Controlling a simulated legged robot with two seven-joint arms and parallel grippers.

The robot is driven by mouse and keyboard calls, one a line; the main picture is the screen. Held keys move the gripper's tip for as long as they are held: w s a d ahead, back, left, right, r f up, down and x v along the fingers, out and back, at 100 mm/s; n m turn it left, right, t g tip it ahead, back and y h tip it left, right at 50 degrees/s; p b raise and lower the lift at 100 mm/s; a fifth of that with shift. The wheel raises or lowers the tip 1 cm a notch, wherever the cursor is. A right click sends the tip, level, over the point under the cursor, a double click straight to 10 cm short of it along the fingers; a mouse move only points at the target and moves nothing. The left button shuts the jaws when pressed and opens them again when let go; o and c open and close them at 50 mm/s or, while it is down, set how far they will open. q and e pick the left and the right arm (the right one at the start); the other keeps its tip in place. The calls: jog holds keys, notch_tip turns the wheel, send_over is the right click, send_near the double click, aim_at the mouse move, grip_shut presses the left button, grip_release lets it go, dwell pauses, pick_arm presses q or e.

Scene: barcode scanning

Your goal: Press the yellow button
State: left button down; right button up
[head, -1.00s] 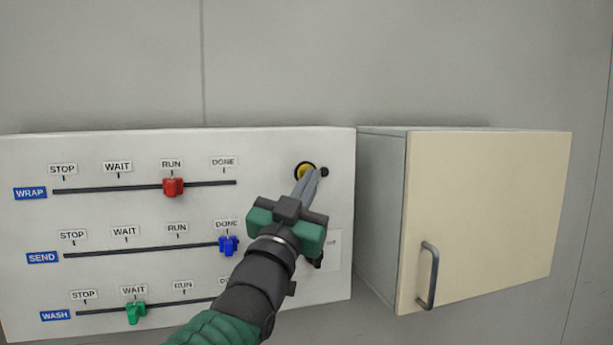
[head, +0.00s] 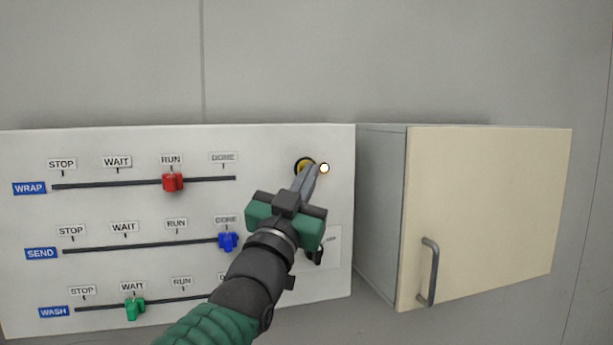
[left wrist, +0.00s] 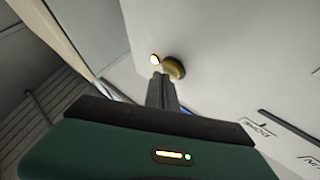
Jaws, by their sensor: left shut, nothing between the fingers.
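The yellow button (head: 303,166) sits in a dark ring at the upper right of the white panel. In the left wrist view the yellow button (left wrist: 174,69) shows just beyond the fingertips. The exact contact is hidden by the fingers. My right gripper is not in view.
The white panel (head: 280,145) carries a red slider (head: 172,182) at RUN, a blue slider (head: 228,241) at DONE and a green slider (head: 135,308) at WAIT. A cream-doored cabinet (head: 490,215) with a grey handle (head: 430,272) stands close on the right.

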pick_arm(q)
jog(key=shift+s, duration=0.1)
jog(key=s+d+b, duration=0.2)
jog(key=s+b, duration=0.2)
jog(key=s, duration=0.1)
jog(key=shift+s, duration=0.4)
